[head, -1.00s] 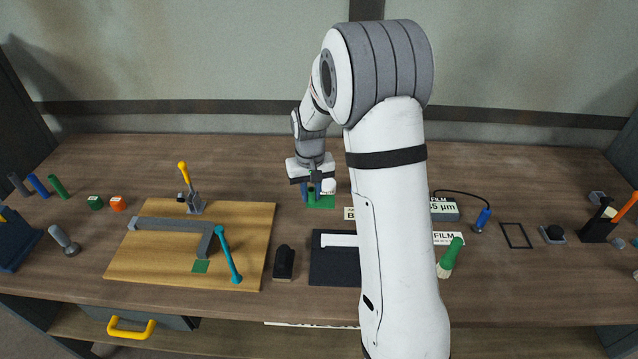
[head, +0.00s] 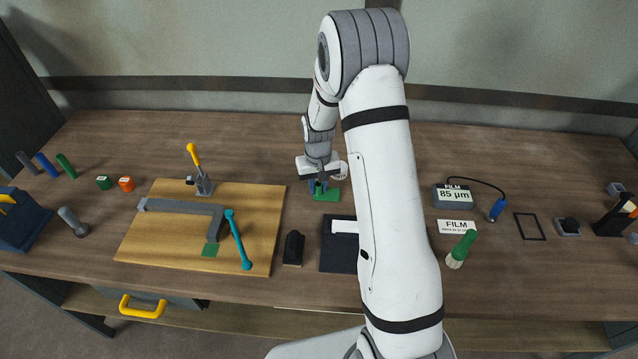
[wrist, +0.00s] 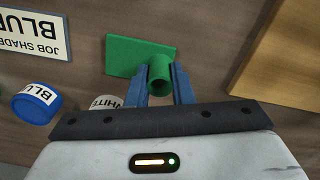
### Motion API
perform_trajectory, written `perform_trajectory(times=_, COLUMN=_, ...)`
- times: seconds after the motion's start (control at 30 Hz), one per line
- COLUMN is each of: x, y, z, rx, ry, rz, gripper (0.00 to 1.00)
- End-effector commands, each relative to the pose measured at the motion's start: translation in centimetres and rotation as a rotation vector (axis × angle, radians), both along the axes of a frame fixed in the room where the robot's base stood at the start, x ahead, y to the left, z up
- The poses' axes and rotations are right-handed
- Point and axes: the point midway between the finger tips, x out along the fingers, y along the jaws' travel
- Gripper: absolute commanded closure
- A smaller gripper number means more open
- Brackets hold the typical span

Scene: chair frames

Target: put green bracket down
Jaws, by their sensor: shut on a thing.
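The green bracket (head: 331,195) is a flat plate with a short round tube on it. It is near the middle of the bench in the head view. In the wrist view, the bracket (wrist: 128,55) has its tube between the two blue fingers of my gripper (wrist: 162,84). My gripper (head: 318,188) is shut on the tube, and the plate sticks out beyond the fingers. The plate looks level and at or just above the bench top; I cannot tell whether it touches. My arm hides part of the bench to the right.
A wooden board (head: 150,245) with a grey bracket lies to the left. A black block (head: 293,248) and a dark mat (head: 338,260) are in front. In the wrist view, a blue-lidded pot (wrist: 36,103), a partly hidden white pot and a label card (wrist: 30,35) are close by.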

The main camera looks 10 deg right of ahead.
Motion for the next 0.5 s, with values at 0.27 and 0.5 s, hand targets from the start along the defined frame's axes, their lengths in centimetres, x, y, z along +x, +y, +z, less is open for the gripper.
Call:
perform_trajectory(times=0.27, x=0.04, y=-0.06, z=-0.28, rx=0.000, ry=-0.002, rz=-0.001, gripper=1.00)
perform_trajectory(times=0.5, x=0.04, y=-0.09, z=-0.47, rx=0.000, ry=-0.002, rz=-0.001, gripper=0.68)
